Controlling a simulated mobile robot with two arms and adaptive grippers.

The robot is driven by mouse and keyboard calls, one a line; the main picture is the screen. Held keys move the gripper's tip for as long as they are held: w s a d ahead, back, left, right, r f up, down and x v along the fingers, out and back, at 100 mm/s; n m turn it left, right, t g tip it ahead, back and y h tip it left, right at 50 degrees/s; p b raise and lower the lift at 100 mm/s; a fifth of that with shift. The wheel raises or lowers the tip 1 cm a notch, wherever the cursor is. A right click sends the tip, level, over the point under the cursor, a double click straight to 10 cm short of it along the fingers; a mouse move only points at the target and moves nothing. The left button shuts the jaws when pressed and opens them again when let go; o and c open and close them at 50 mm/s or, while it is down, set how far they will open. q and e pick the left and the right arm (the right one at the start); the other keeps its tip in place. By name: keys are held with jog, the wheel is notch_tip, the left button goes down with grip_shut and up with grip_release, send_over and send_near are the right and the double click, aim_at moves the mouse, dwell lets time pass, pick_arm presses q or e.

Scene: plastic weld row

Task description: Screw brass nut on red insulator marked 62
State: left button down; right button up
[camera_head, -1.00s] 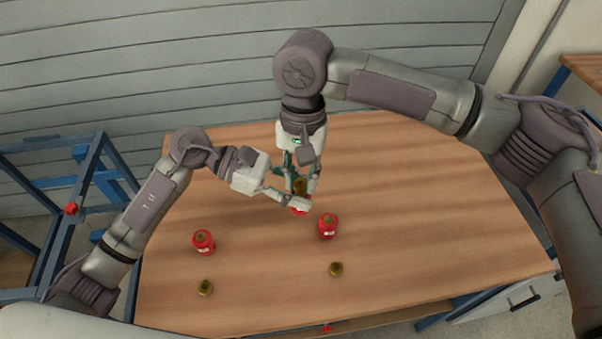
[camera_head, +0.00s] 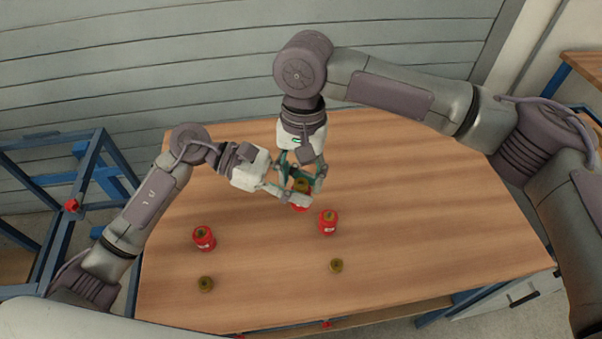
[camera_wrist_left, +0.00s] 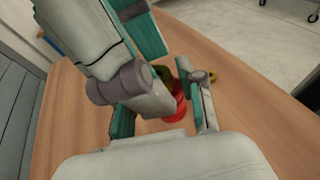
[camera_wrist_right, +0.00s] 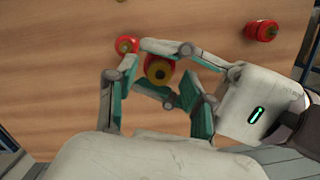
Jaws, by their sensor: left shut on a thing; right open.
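A red insulator (camera_head: 299,207) is clasped by my left gripper (camera_head: 293,197), which comes in from the left. A brass nut (camera_head: 301,185) is at its top; how far it is threaded cannot be told. My right gripper (camera_head: 302,180) is open, pointing down, its fingers spread around the nut and apart from it. The right wrist view shows the nut (camera_wrist_right: 159,69) over the insulator, between the left fingers. In the left wrist view the held insulator (camera_wrist_left: 178,108) is partly hidden by the right gripper. No mark 62 is readable.
Two more red insulators stand on the wooden table, one close right (camera_head: 328,222) and one left (camera_head: 204,238). Loose brass nuts lie in front, left (camera_head: 205,284) and right (camera_head: 336,265). A blue frame (camera_head: 80,190) stands left. The table's right side is clear.

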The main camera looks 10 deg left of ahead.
aim_at(301, 183)
notch_tip(301, 183, up, 4)
jog(key=shift+r, duration=0.2)
jog(key=shift+c, duration=0.3)
